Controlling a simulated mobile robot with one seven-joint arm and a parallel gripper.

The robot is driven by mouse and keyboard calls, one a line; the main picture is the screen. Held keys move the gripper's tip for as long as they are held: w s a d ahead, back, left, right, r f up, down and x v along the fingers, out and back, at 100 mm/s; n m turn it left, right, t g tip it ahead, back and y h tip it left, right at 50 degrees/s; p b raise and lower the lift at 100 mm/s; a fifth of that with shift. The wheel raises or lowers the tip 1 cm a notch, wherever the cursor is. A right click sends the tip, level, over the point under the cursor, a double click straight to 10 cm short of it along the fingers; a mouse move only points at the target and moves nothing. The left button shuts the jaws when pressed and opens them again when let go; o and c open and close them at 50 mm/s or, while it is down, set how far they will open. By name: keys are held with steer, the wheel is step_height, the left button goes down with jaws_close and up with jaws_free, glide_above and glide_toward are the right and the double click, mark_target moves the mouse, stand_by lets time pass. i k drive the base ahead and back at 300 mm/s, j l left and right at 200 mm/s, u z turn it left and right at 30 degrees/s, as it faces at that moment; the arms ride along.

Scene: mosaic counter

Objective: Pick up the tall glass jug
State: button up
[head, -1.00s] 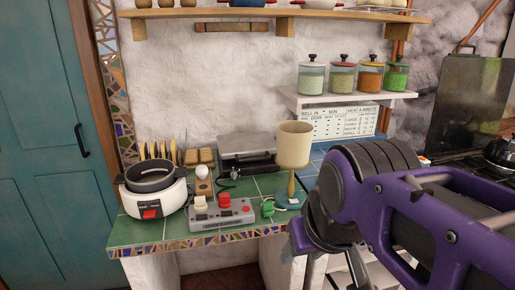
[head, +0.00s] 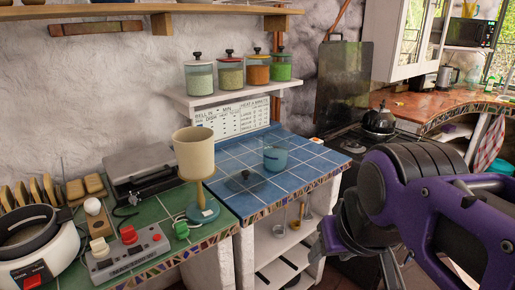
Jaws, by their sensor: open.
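A clear, bluish glass vessel (head: 276,154) stands upright on the blue-tiled counter (head: 307,160), near its middle. It may be the tall glass jug, but I cannot tell for sure. A dark-knobbed glass lid (head: 245,180) lies to its left. My gripper (head: 358,262) is at the lower right on my purple arm, in front of and to the right of the blue counter, apart from the vessel. It is open and I see nothing in it; part of it is cut off by the bottom edge.
A cream-shaded lamp (head: 195,152) stands left of the vessel on the green tiles. A shelf (head: 226,103) with several lidded jars hangs above. A stove with a black kettle (head: 379,119) is behind my arm. The counter right of the vessel is clear.

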mark_target(276, 143)
steer(key=u, duration=1.9)
steer(key=z, duration=1.7)
steer(key=i+l+u, duration=0.15)
steer(key=u, duration=0.8)
steer(key=i+l, duration=0.15)
steer(key=l, duration=0.25)
steer(key=i+l, duration=0.15)
steer(key=l, duration=0.25)
